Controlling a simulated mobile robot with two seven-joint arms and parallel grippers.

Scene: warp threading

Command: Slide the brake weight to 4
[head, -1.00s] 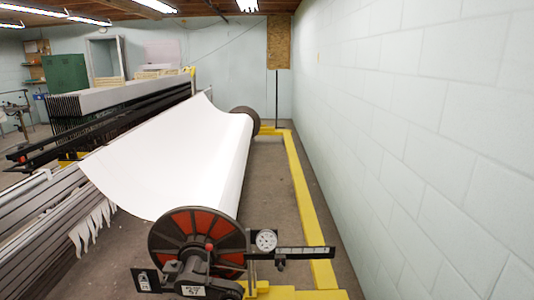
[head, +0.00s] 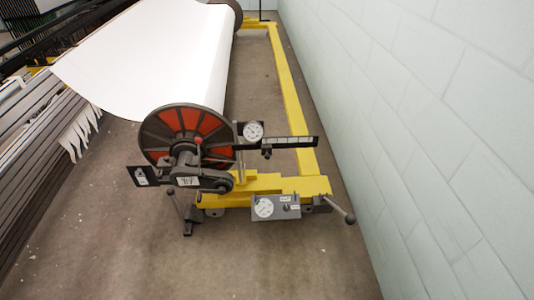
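In the head view, the warp beam carries a white sheet (head: 150,55) and ends in a dark flange (head: 170,125) with red panels. A dark horizontal bar (head: 295,142) with light scale marks extends right from beside the flange. A small dark block (head: 267,152) hangs at the bar and looks like the brake weight. The scale numbers are too small to read. A round white dial (head: 253,131) sits above the bar's left part. Neither of my grippers is in view.
A yellow floor frame (head: 290,90) runs along the beam's right side. A second dial box (head: 275,207) and a lever with a dark knob (head: 340,210) sit at its near end. A block wall (head: 430,110) stands at right. The floor (head: 280,265) in front is clear.

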